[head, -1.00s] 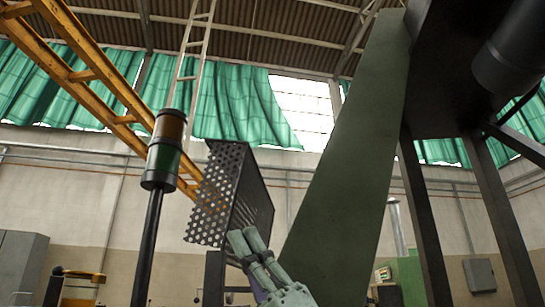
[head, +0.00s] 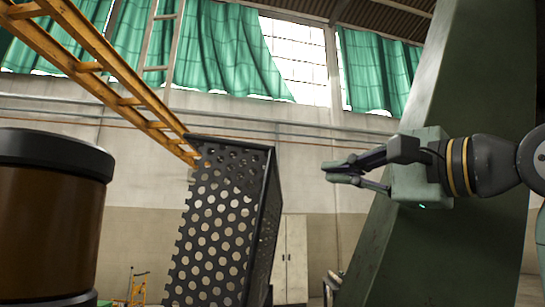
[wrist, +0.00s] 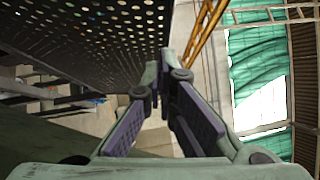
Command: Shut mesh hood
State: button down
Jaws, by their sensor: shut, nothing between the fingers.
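The mesh hood (head: 212,225) is a black perforated metal box. In the head view its holed face fills the lower middle, and a darker side panel turns away to the right. My gripper (head: 328,172) is to the right of the hood, pointing left, with a visible gap between them in the picture. Its fingers are shut and empty. In the wrist view the hood's perforated sheet (wrist: 95,30) spans the upper left, beside and beyond my fingertips (wrist: 170,65). I cannot tell from these views how far the hood stands open.
A stack light (head: 45,215) with an amber section stands close at the left. A large green slanted panel (head: 455,90) rises behind my arm on the right. An orange ladder-like beam (head: 95,68) slants behind the hood. Open air lies between gripper and hood.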

jog(key=p, duration=0.3)
send_near(275, 176)
jog(key=x, duration=0.3)
jog(key=shift+w+a+r, duration=0.1)
jog(key=shift+w+a, duration=0.35)
jog(key=shift+a, duration=0.1)
